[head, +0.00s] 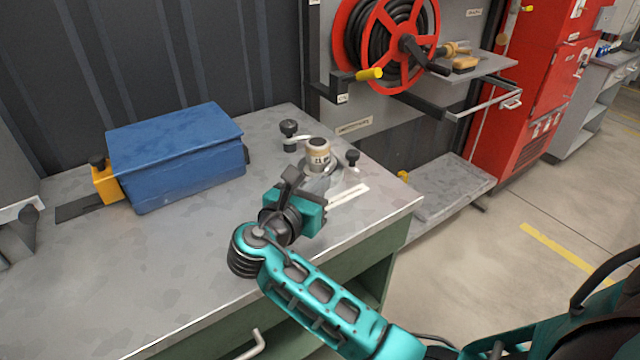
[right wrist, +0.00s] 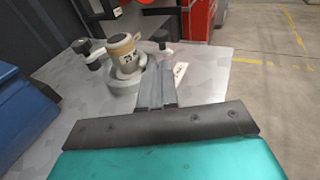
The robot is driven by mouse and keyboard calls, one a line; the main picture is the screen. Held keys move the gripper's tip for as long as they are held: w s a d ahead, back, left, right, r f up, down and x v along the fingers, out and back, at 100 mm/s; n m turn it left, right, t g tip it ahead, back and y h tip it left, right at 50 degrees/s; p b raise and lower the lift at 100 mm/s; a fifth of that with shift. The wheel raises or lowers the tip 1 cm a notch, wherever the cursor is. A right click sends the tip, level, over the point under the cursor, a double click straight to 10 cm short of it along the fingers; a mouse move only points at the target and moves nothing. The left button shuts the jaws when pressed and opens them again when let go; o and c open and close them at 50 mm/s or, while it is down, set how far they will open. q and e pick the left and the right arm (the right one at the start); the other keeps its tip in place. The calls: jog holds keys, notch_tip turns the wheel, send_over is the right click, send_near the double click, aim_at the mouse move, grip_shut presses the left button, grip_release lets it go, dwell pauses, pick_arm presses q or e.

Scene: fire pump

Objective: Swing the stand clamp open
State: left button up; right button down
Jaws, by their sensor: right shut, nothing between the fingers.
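The stand clamp is a grey metal fixture (head: 318,166) on the workbench, with a tan, labelled cylindrical piece (head: 318,151) standing upright in it. Black knobs stand on either side of it, one to the left (head: 289,128) and one to the right (head: 352,157). In the right wrist view, the tan piece (right wrist: 122,48) sits in a grey ring (right wrist: 127,72), with the left knob (right wrist: 82,46) beside it. My right gripper (head: 318,186) is shut and empty, just in front of the clamp; its fingers (right wrist: 157,68) partly cover the clamp's right side. Contact cannot be told. My left gripper is not in view.
A blue box (head: 175,160) with a yellow block (head: 105,183) at its end lies left of the clamp. A red hose reel (head: 392,40) hangs behind the bench to the right. The front left of the benchtop (head: 130,270) is clear.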

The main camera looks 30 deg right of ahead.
aim_at(350, 157)
jog(key=x, duration=1)
jog(key=shift+w+d+b, duration=0.3)
jog(key=shift+w+d, duration=0.05)
jog(key=shift+d, duration=0.1)
